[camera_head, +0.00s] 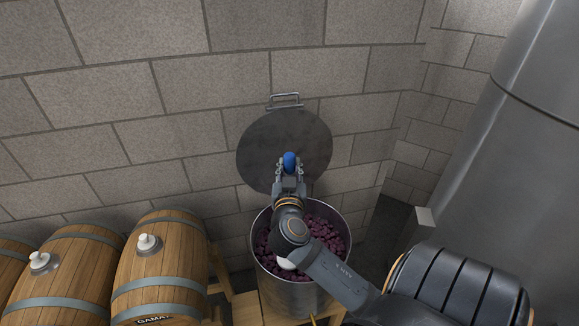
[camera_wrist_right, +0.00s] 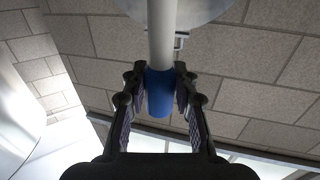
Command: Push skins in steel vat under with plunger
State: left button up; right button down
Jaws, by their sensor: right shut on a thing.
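The steel vat (camera_head: 290,292) stands low in the middle of the head view, full of dark purple skins (camera_head: 325,232). My right gripper (camera_head: 289,168) is above the vat, in front of the round steel lid (camera_head: 258,140). It is shut on the blue grip of the plunger (camera_head: 290,160). In the right wrist view the blue grip (camera_wrist_right: 160,92) sits between both fingers, with a pale shaft running up from it. A white rounded piece (camera_head: 287,264) shows at the skins, partly behind my arm; I cannot tell whether it is the plunger's foot. My left gripper is out of view.
Wooden barrels with white bungs (camera_head: 160,262) stand at the left, close to the vat. A large steel tank (camera_head: 510,170) fills the right side. A block wall (camera_head: 150,90) is close behind the lid.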

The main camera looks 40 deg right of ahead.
notch_tip(320, 180, down, 11)
jog(key=b, duration=1)
jog(key=shift+b, duration=0.35)
jog(key=shift+a+r, duration=0.1)
jog(key=shift+r, duration=0.15)
notch_tip(320, 180, up, 12)
jog(key=p, duration=1)
jog(key=shift+f, duration=0.1)
